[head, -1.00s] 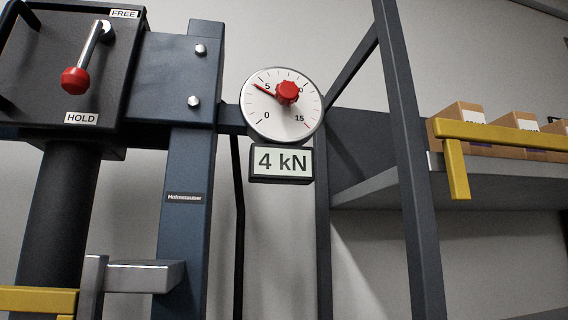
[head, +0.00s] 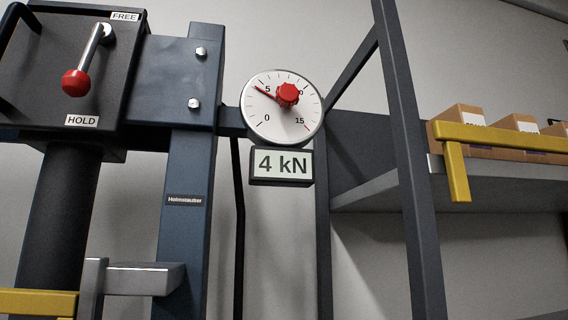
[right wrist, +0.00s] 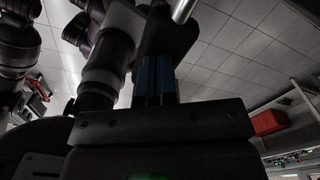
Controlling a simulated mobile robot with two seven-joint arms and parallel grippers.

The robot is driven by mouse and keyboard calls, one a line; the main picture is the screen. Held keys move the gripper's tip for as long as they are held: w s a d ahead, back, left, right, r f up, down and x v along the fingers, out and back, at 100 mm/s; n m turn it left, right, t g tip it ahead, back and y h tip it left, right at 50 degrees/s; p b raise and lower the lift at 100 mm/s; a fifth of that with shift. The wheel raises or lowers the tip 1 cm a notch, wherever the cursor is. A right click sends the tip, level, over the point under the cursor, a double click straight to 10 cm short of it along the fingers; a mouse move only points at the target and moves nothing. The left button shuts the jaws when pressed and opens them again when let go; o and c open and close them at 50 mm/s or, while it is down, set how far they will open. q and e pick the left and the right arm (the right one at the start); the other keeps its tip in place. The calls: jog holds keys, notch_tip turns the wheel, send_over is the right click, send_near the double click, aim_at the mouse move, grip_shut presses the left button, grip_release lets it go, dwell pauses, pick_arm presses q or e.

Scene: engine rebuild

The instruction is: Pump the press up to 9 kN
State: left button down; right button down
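The round press gauge (head: 265,118) has its needle a little below the 5 mark, and a red knob (head: 288,95) sits at its face. The readout (head: 281,163) below it says 4 kN. The red-tipped valve lever (head: 76,82) at upper left points down towards HOLD. In the right wrist view my right gripper (right wrist: 157,78) has its blue pads close together on a dark handle (right wrist: 168,32), with a silver rod (right wrist: 184,10) at its top. The handle looks like the pump handle; its far end is out of view. My left gripper is not in view.
The press's blue upright (head: 182,225) and dark cylinder (head: 60,220) stand at the left. A shelf (head: 385,188) with cardboard boxes (head: 462,115) and a yellow bar (head: 500,136) is at the right. In the right wrist view a red box (right wrist: 268,122) is at the right.

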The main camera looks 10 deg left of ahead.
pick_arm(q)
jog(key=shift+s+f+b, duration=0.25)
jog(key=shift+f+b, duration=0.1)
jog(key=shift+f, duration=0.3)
pick_arm(e)
jog(key=shift+f, duration=1.15)
jog(key=shift+f, duration=0.5)
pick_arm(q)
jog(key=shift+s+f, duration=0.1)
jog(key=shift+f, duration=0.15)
pick_arm(e)
jog(key=shift+r, duration=0.1)
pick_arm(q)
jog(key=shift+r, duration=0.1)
